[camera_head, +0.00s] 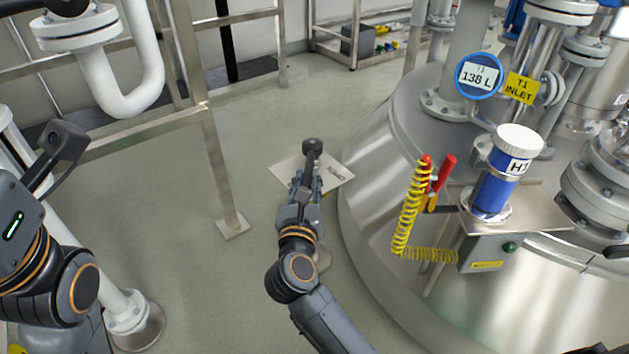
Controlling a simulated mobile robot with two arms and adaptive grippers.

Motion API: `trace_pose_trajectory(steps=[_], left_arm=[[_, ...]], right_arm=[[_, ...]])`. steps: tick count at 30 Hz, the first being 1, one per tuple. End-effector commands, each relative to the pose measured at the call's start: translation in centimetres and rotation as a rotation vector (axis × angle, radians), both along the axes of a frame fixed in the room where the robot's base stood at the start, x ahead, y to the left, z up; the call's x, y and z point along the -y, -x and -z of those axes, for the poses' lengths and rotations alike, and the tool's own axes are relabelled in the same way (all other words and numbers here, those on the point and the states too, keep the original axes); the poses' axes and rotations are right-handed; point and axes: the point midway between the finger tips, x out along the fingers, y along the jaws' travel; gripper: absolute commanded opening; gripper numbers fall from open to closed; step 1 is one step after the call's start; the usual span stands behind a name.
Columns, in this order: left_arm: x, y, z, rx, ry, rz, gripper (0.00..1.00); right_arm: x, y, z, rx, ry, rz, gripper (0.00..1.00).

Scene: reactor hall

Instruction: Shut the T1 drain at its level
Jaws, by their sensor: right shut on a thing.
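The T1 tank (375,190) is a large shiny metal vessel on the right. Its round blue-rimmed display (479,76) reads T1, 138 L. My right gripper (311,172) is low beside the tank's left side, above a pale metal plate (340,172) with small lettering. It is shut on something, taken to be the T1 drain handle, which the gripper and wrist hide. The drain's position cannot be made out. My left arm is folded at the left edge; its gripper (62,150) is only partly seen, and its fingers cannot be judged.
A yellow T1 INLET tag (522,88) hangs by the tank's top pipes. A blue canister with a white lid (492,185) stands on a metal shelf, with a coiled yellow cable (407,215) beside it. A steel frame post (222,170) stands left of my right arm. The floor between is clear.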

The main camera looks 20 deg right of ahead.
Motion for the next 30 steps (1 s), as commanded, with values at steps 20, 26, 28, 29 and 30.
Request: trace_pose_trajectory(steps=[20,26,28,29,30], left_arm=[[0.04,0.42,-0.42,0.022,-0.002,-0.002,0.44],[0.01,0.25,-0.33,0.014,-0.001,-0.003,0.44],[-0.01,0.20,-0.32,0.013,-0.001,-0.003,0.44],[0.00,0.21,-0.31,0.013,-0.001,-0.002,0.44],[0.01,0.23,-0.33,0.014,-0.001,-0.002,0.44]], right_arm=[[-0.72,-0.21,-0.04,0.001,0.000,0.040,0.44],[-0.65,-0.19,-0.04,0.000,0.000,0.042,0.44],[-0.63,-0.20,-0.04,0.000,0.000,0.042,0.44],[-0.62,-0.19,-0.04,0.000,0.000,0.042,0.44],[-0.60,-0.19,-0.04,0.001,0.000,0.042,0.44]])
